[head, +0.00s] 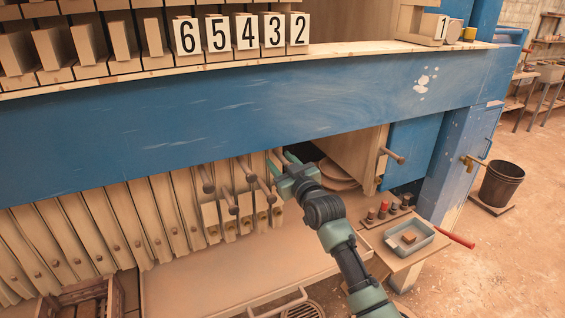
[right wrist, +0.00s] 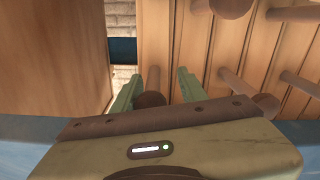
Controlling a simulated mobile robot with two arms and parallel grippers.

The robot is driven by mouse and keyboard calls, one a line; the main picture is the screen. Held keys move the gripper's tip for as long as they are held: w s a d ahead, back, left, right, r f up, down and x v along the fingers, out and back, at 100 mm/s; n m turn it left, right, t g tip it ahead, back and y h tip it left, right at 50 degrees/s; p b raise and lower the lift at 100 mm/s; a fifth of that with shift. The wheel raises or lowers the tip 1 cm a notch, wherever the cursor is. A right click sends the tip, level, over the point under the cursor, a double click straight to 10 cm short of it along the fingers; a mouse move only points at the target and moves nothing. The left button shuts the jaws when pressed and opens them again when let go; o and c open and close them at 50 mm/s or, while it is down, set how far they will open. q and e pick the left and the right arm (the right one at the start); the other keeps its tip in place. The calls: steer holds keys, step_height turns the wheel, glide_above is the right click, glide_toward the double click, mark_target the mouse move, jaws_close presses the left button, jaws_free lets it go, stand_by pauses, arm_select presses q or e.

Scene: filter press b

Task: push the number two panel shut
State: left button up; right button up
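The number two panel is the rightmost of the packed row, under the white "2" label (head: 299,29); its lower part (head: 277,214) shows below the blue beam. In the right wrist view it appears to be the wooden edge (right wrist: 155,35) beside the gap. My right gripper (head: 283,160) is at the right end of the row, near the upper pegs. In the right wrist view its two green fingers (right wrist: 157,88) are apart, with a round peg handle (right wrist: 150,98) between them and space visible on both sides. Contact is unclear. My left gripper is not in view.
The blue beam (head: 240,105) runs just above my right gripper. Right of the row is a gap, then a wide wooden end panel (head: 352,152). A bench holds a grey tray (head: 409,238) and small bottles. A black bucket (head: 500,184) stands farther right.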

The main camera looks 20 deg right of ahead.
steer(key=shift+d, duration=0.15)
steer(key=s+b, duration=0.2)
steer(key=s, duration=0.5)
steer(key=shift+s+d, duration=0.3)
steer(key=shift+s, duration=0.1)
